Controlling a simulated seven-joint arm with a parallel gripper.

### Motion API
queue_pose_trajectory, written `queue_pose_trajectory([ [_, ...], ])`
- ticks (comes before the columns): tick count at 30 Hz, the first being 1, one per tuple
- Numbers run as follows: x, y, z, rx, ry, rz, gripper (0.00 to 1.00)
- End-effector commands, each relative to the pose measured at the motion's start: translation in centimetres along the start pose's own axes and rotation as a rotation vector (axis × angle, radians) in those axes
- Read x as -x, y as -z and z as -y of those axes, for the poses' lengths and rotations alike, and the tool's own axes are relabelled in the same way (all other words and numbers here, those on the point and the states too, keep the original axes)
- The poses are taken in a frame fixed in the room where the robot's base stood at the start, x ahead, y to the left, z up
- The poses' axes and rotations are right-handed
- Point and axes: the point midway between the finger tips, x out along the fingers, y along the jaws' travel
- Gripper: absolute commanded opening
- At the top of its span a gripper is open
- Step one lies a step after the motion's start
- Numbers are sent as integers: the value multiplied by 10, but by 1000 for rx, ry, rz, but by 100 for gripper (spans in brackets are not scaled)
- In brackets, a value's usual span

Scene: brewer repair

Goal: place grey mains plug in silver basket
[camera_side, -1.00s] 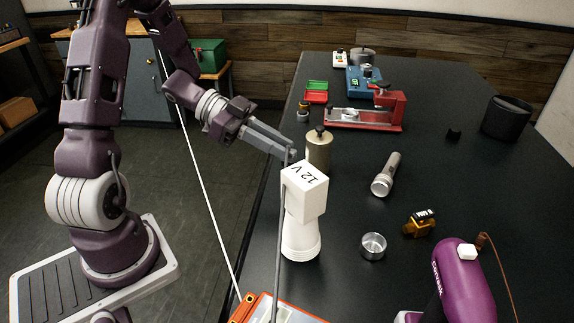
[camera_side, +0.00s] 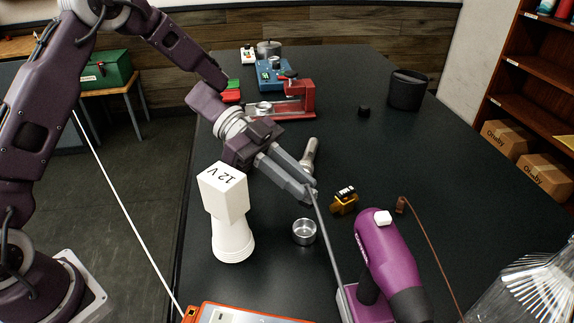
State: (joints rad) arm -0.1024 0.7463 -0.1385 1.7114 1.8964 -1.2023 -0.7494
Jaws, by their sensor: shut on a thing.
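My gripper (camera_side: 308,191) is shut above the black table, to the right of the white 12 V block. The grey mains plug is between its fingertips, small and mostly hidden. A grey cable (camera_side: 328,238) runs from the fingertips down toward the bottom edge, passing left of the purple drill. A silver ribbed, wire-like basket (camera_side: 540,285) stands at the bottom right, cut off by the picture edge. My gripper is well to the left of it and apart from it.
The white 12 V block (camera_side: 223,190) stands on a white base. The purple drill (camera_side: 385,255) stands between my gripper and the basket. The table's right middle is clear.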

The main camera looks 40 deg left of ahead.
Motion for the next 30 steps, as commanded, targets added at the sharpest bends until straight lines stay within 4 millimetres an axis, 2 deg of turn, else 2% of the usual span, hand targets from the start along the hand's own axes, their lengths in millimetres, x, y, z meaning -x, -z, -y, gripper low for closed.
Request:
queue_pose_trajectory([
  [6, -13, -32, 0, 4, 0, -2, 0],
  [12, -23, -56, 0, 1, 1, 0, 0],
  [18, -27, -66, 0, 0, 2, -1, 0],
  [26, -27, -67, 0, -1, 2, -1, 0],
  [27, -27, -67, 0, -1, 2, 0, 24],
  [30, -27, -67, 0, -1, 2, 0, 42],
])
